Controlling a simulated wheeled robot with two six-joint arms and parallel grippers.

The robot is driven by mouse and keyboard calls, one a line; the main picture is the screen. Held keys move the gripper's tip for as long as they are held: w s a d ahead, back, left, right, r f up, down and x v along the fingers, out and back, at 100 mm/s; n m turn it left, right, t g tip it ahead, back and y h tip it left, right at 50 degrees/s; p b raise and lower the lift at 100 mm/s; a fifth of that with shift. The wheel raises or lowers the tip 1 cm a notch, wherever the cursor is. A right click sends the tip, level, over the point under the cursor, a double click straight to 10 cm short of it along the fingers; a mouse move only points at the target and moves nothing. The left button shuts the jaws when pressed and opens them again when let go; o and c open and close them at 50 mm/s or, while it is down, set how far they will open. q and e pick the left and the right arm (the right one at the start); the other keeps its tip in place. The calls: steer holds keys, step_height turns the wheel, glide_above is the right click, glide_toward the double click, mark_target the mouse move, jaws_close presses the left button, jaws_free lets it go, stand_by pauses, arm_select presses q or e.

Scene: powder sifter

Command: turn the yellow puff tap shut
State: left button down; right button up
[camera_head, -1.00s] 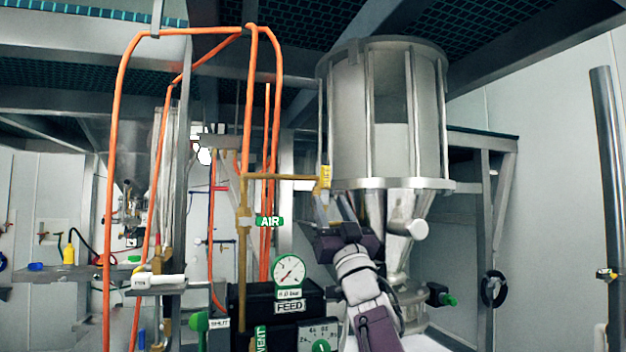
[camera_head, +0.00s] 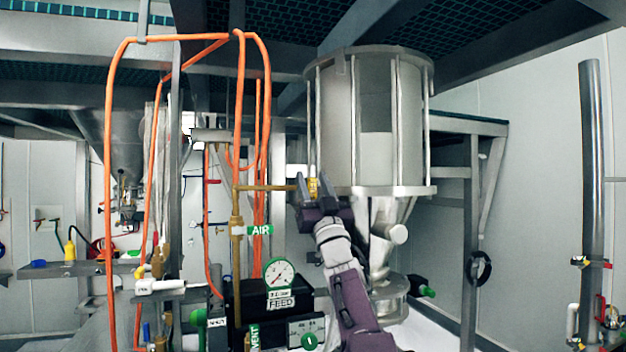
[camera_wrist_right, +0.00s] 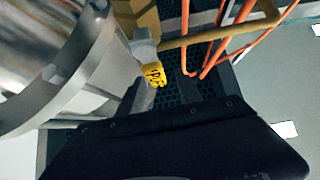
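The yellow puff tap (camera_head: 312,188) sits at the right end of a brass pipe, beside the lower edge of the steel sifter vessel. It also shows in the right wrist view (camera_wrist_right: 153,74), with dark lettering on its yellow handle. My right gripper (camera_head: 313,186) is raised to the tap, with one finger on each side of the handle in the head view. In the right wrist view the fingers (camera_wrist_right: 162,92) stand apart, with the handle between or just beyond their tips, nearer the left finger. I cannot tell whether they touch it. My left gripper is not in view.
The steel vessel (camera_head: 345,120) stands close on the right of the gripper. The brass pipe (camera_head: 265,187) and orange hoses (camera_head: 240,110) are on the left. A gauge (camera_head: 279,273) and black feed box (camera_head: 250,300) lie below.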

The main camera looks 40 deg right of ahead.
steer(key=c, duration=0.5)
steer(key=shift+w+d+f, duration=0.1)
steer(key=shift+d, duration=0.05)
jaws_close()
